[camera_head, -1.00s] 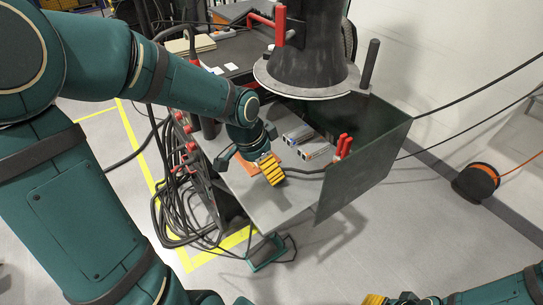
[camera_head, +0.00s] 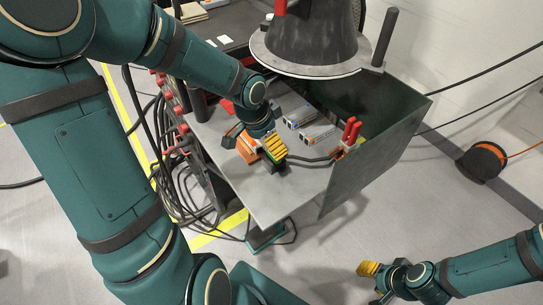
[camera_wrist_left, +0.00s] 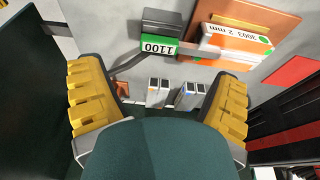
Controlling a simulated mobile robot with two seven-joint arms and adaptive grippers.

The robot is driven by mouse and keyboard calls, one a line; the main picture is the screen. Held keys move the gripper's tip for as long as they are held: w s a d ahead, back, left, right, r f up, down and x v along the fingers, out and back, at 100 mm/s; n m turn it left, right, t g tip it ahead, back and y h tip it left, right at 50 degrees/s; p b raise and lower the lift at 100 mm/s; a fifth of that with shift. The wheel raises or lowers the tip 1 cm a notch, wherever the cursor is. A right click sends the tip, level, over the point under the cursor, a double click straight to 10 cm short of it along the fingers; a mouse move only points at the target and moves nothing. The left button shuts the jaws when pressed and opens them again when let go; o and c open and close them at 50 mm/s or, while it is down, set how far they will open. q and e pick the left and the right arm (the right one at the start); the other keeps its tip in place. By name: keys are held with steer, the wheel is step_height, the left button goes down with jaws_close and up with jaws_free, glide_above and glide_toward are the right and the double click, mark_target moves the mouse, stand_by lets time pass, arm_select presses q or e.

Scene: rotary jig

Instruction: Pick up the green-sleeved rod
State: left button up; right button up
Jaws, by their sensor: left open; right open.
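A dark block with a green label reading "1100" (camera_wrist_left: 160,47) lies on the grey table in the left wrist view. My right gripper (camera_head: 372,282) is open and empty over the floor at the lower right.
Two silver-and-blue boxes (camera_head: 318,135) lie behind my left gripper. A dark cable crosses the table. Red-handled pliers (camera_head: 351,131) stand by the green-grey side panel (camera_head: 375,158). A round-flanged column (camera_head: 305,60) overhangs the back.

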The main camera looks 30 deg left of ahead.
arm_select(q)
steer(key=b+x, duration=0.2)
steer(key=x, duration=0.4)
steer(key=shift+w+d+f+b, duration=0.15)
steer(key=shift+w+f+b, duration=0.05)
steer(key=shift+f+b, duration=0.15)
steer(key=shift+r, duration=0.1)
steer(key=shift+c, duration=0.3)
steer(key=c, duration=1)
